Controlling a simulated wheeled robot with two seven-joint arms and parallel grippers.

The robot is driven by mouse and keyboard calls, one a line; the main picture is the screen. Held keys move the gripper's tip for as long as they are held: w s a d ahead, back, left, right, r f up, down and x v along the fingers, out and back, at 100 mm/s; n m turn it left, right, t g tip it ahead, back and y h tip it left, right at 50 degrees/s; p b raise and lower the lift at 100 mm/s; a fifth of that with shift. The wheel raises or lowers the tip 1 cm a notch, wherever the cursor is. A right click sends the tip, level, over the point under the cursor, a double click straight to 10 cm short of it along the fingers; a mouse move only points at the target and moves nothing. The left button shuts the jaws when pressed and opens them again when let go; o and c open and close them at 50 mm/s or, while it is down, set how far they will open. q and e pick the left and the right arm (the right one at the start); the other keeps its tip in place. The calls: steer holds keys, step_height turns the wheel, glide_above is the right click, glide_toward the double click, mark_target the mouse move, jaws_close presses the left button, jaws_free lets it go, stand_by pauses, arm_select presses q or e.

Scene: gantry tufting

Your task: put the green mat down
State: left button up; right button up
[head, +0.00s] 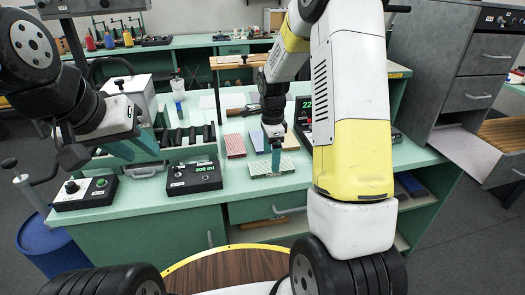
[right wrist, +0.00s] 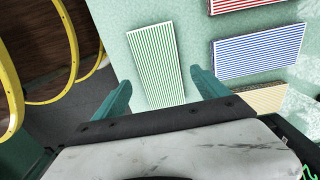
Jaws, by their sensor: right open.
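The green mat (head: 260,168), striped green and white, lies flat on the pale green bench top near its front edge. In the right wrist view the green mat (right wrist: 156,66) lies beyond and between the fingertips, and no finger is seen closed on it. My right gripper (head: 276,156) points down over the mat's right part; its open fingers show in the right wrist view (right wrist: 160,86). How high the fingertips are above the mat is hard to tell. My left gripper (head: 135,148) is at the left, in front of a grey rack; its finger gap is unclear.
A red striped mat (head: 235,146), a blue striped mat (right wrist: 258,52) and a tan mat (right wrist: 265,99) lie close to the green one. A control box with a green display (head: 193,178) stands left of it. The bench's front edge is near.

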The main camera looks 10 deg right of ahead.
steer(key=s+r+n+t, duration=0.1)
steer(key=s+r+n, duration=0.15)
steer(key=r, duration=0.35)
steer(key=s+r+n+t+y, duration=0.1)
steer(key=s+r+n, duration=0.1)
steer(key=s+r, duration=0.35)
steer(key=s+r+n+t, duration=0.1)
steer(key=s+r+n, duration=0.15)
steer(key=r, duration=0.55)
steer(key=s+a+r+n+t+y, duration=0.1)
steer(key=s+a+r+n+t, duration=0.1)
steer(key=s+n, duration=0.9)
steer(key=shift+s+r+t, duration=0.5)
steer(key=shift+s+t, duration=0.1)
steer(key=shift+s, duration=0.4)
steer(key=shift+a, duration=0.1)
steer(key=shift+c, duration=0.5)
